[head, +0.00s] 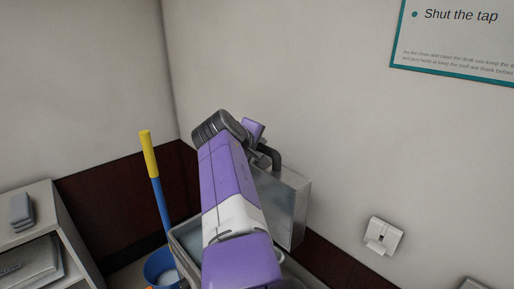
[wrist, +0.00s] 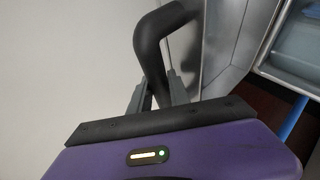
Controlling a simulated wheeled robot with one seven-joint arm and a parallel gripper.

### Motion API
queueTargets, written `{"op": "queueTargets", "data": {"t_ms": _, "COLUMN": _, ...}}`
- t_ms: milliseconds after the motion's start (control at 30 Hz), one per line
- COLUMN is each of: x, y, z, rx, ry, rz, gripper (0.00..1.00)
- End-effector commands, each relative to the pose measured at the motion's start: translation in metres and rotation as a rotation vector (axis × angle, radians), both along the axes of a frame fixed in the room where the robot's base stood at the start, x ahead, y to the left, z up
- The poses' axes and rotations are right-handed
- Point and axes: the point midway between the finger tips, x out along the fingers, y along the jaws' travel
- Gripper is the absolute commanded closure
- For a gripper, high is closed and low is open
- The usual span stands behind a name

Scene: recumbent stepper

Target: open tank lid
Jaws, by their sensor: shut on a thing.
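The tank is a grey metal box (head: 287,205) against the wall, just right of my arm in the head view. A thick dark curved handle (head: 273,157) rises at its top. In the wrist view the same black handle (wrist: 150,45) bends down between the fingers of my gripper (wrist: 160,88), which is shut on it. Grey metal faces of the tank (wrist: 222,50) show to the right of the handle. My arm hides part of the tank in the head view, and I cannot tell how far the lid is raised.
A grey basin (head: 182,236) stands below my arm. A blue bucket (head: 160,266) and a yellow-and-blue pole (head: 152,165) are at its left. A shelf unit (head: 42,225) stands at far left. A white wall switch (head: 384,236) and a sign (head: 455,40) are on the right wall.

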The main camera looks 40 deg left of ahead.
Motion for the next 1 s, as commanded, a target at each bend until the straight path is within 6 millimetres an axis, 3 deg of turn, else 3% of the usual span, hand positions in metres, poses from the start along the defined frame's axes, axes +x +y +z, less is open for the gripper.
{"op": "queueTargets", "data": {"t_ms": 300, "x": 0.000, "y": 0.000, "z": 0.001, "rx": 0.000, "ry": -0.002, "rz": 0.000, "gripper": 1.00}}
{"op": "queueTargets", "data": {"t_ms": 333, "x": 0.000, "y": 0.000, "z": 0.001, "rx": 0.000, "ry": -0.002, "rz": 0.000, "gripper": 0.73}}
{"op": "queueTargets", "data": {"t_ms": 367, "x": 0.000, "y": 0.000, "z": 0.001, "rx": 0.000, "ry": -0.002, "rz": 0.000, "gripper": 0.70}}
{"op": "queueTargets", "data": {"t_ms": 1000, "x": -0.009, "y": -0.002, "z": 0.006, "rx": 0.002, "ry": -0.003, "rz": 0.000, "gripper": 0.70}}
